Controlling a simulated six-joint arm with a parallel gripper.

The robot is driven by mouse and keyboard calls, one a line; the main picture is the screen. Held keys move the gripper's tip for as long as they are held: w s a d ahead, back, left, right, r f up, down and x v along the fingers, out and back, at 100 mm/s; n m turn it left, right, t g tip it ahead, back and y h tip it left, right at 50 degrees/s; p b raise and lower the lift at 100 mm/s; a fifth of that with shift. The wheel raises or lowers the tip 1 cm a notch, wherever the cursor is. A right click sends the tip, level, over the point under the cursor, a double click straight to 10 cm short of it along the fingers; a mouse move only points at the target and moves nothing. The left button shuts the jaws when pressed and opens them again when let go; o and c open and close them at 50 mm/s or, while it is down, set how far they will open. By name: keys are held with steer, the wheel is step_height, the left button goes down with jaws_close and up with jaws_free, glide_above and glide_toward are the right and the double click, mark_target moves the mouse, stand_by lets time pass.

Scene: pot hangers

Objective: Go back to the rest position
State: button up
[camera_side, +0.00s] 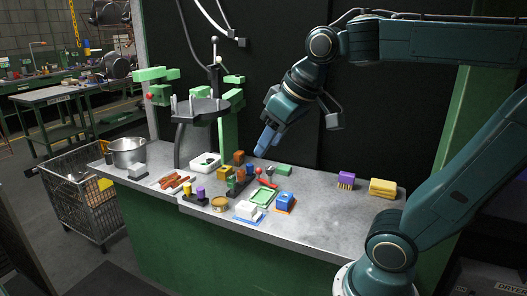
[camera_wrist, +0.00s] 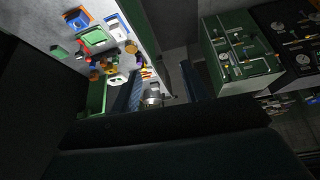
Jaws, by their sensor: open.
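My gripper (camera_side: 262,150) hangs above the middle of the workbench in the side view, its blue fingers pointing down and to the left. In the wrist view the two fingers of my gripper (camera_wrist: 162,88) stand apart, with nothing held between them. A metal pot (camera_side: 127,152) stands at the left end of the bench, well away from my gripper. The pot (camera_wrist: 153,98) shows between the fingers in the wrist view, but far behind them. A green stand with a dark round plate (camera_side: 203,107) and several hooks rises to the left of my gripper.
Below my gripper the grey bench (camera_side: 320,225) carries several small coloured items, including a green tray (camera_side: 262,196) and a blue block (camera_side: 284,198). The front right of the bench is clear. A dark wall stands behind.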

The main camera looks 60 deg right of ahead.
steer(key=s+a+f+n, duration=0.1)
steer(key=s+a+f, duration=0.1)
steer(key=s+f, duration=0.3)
steer(key=shift+s+a+f+y, duration=0.3)
steer(key=shift+s+a, duration=0.05)
steer(key=shift+s, duration=0.85)
